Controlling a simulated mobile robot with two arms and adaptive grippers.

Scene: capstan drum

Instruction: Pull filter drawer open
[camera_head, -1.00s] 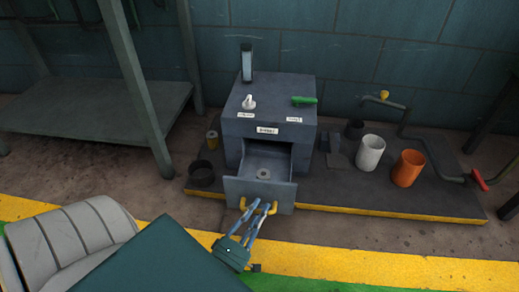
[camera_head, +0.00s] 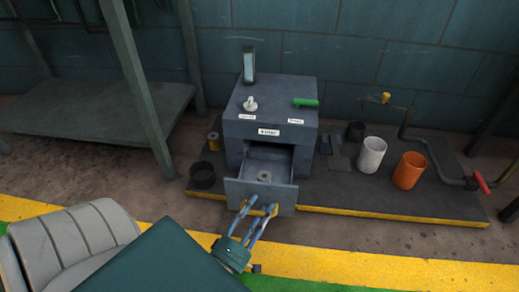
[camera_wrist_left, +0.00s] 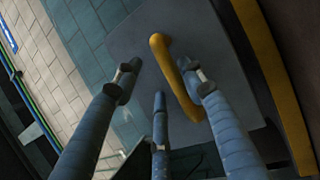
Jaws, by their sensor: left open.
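The filter drawer (camera_head: 260,190) is pulled out from the front of the dark blue-grey cabinet (camera_head: 270,107). A round ring-like piece (camera_head: 264,176) lies inside it. The drawer's front carries a yellow bar handle (camera_wrist_left: 172,68), partly hidden by fingers in the head view. My left gripper (camera_head: 255,210) is open at the handle. In the left wrist view its blue fingers (camera_wrist_left: 160,90) spread around the handle, which lies between the right finger and the others. I cannot tell whether any finger touches it. My right gripper is not in view.
A white cup (camera_head: 371,155) and an orange cup (camera_head: 409,170) stand on the low platform (camera_head: 340,195) right of the cabinet. A pipe with a red handle (camera_head: 480,182) is at the far right. A grey seat (camera_head: 80,235) is at the lower left.

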